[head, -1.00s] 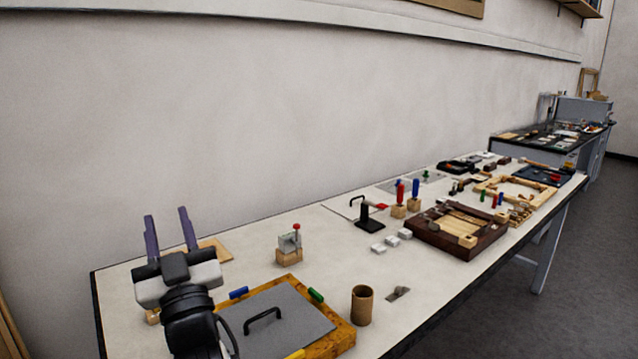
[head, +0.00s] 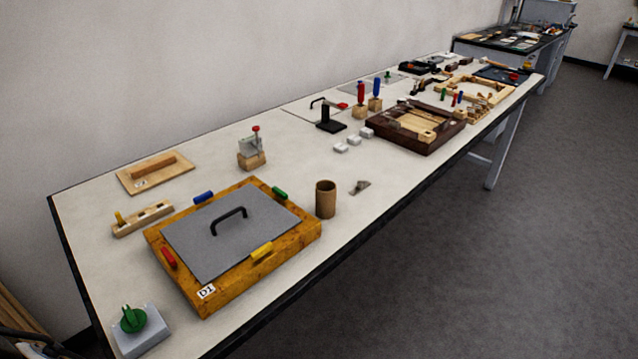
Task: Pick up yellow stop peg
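A yellow peg (head: 262,250) lies along the front right edge of a wooden board (head: 222,291) marked "DI", beside a grey plate (head: 235,252) with a black handle. A red peg (head: 169,258), a blue peg (head: 204,197) and a green peg (head: 280,193) lie at the board's other sides. A small yellow upright piece (head: 119,217) also stands at the left end of a narrow wooden block (head: 146,219) behind the board. My gripper is not in view.
A brown cup (head: 325,199) stands right of the board. A grey box with a green knob (head: 131,319) sits at the near left corner. A wooden plate (head: 155,171) and a red-topped block (head: 252,150) are behind. More fixtures fill the far table.

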